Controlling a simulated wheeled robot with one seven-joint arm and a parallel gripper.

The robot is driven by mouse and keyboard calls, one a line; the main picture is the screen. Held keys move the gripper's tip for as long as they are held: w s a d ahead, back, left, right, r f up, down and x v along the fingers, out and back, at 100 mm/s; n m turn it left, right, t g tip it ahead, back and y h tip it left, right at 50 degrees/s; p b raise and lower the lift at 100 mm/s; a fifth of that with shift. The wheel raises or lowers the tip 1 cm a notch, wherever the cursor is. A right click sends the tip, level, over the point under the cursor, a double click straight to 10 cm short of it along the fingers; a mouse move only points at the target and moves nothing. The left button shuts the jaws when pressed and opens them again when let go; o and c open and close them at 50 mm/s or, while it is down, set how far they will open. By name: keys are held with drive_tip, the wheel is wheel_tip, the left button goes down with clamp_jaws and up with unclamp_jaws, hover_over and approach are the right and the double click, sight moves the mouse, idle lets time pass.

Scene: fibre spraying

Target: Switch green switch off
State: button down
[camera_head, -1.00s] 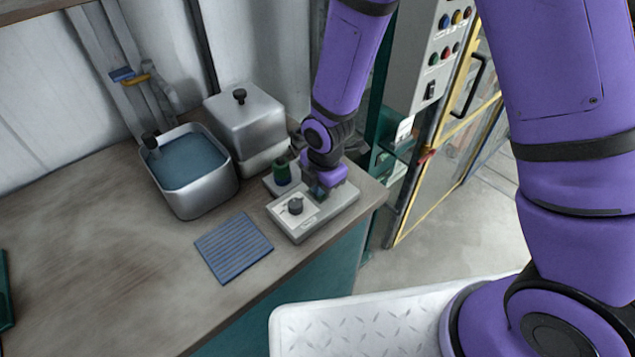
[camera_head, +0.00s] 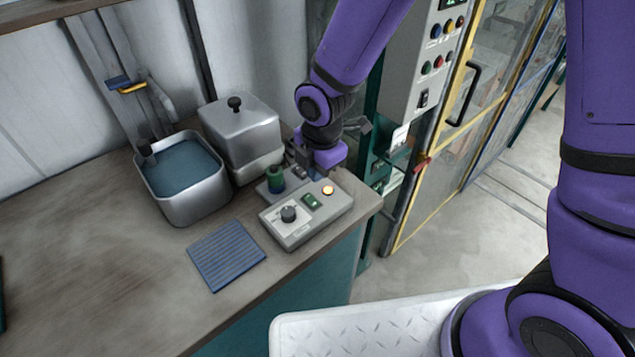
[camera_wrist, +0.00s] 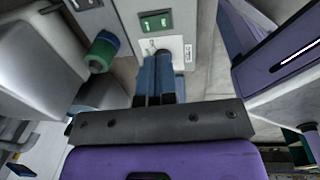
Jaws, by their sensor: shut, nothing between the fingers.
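A grey control box (camera_head: 284,238) sits on the workbench near its right end. On its top are a black knob, a green switch (camera_head: 312,201) and a round button that glows orange-yellow (camera_head: 328,190). The green switch also shows at the top of the wrist view (camera_wrist: 155,22). Which way the switch is tipped is too small to tell. My gripper (camera_wrist: 158,56) is shut and empty, its blue fingers pointing toward the box below the switch in the wrist view. In the head view my gripper is behind the box, apart from the switch.
A green cylinder (camera_head: 275,177) stands close behind the box. A lidded metal container (camera_head: 240,130) and an open metal tub of liquid (camera_head: 196,205) stand to the left. A blue ribbed mat (camera_head: 227,256) lies in front. A grey button panel (camera_head: 408,85) is at the right.

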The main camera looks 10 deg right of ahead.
wheel_tip(320, 180, up, 5)
hover_over(307, 198)
drive_tip(key=s+d, duration=0.3)
drive_tip(key=shift+w+a+r, duration=0.2)
drive_tip(key=shift+w+a, duration=0.4)
drive_tip(key=shift+a, duration=0.3)
drive_tip(key=f, duration=0.4)
drive_tip(key=w+f, duration=0.1)
drive_tip(key=f, duration=0.4)
drive_tip(key=a+f, duration=0.1)
drive_tip(key=f, duration=0.4)
drive_tip(key=shift+w, duration=0.3)
